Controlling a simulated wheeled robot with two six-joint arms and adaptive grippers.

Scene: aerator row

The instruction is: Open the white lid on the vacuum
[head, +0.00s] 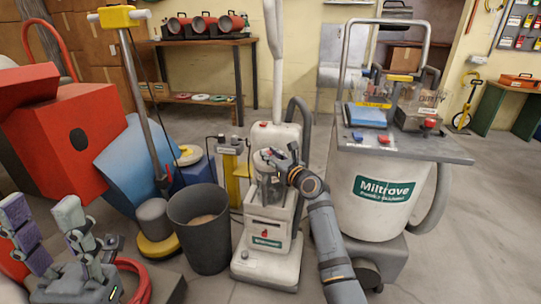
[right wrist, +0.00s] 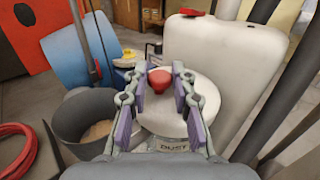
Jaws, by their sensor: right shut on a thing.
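The vacuum (head: 268,250) is an upright white and grey machine in the middle of the head view, with a clear dust cup (head: 268,189) in its front. In the right wrist view, the round white lid (right wrist: 208,92) has a red knob (right wrist: 159,80) on it. My right gripper (right wrist: 160,88) is shut on the red knob, one finger on each side. In the head view my right gripper (head: 277,160) is at the top of the cup and hides part of the lid. I cannot tell if the lid's rim is apart from the cup. My left gripper (head: 46,222) is open and empty at the lower left.
A dark bin (head: 201,240) stands close left of the vacuum. A large Miltrave machine (head: 385,190) stands close on the right. A red hose (head: 135,280) lies near my left gripper. Open floor is at the far right.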

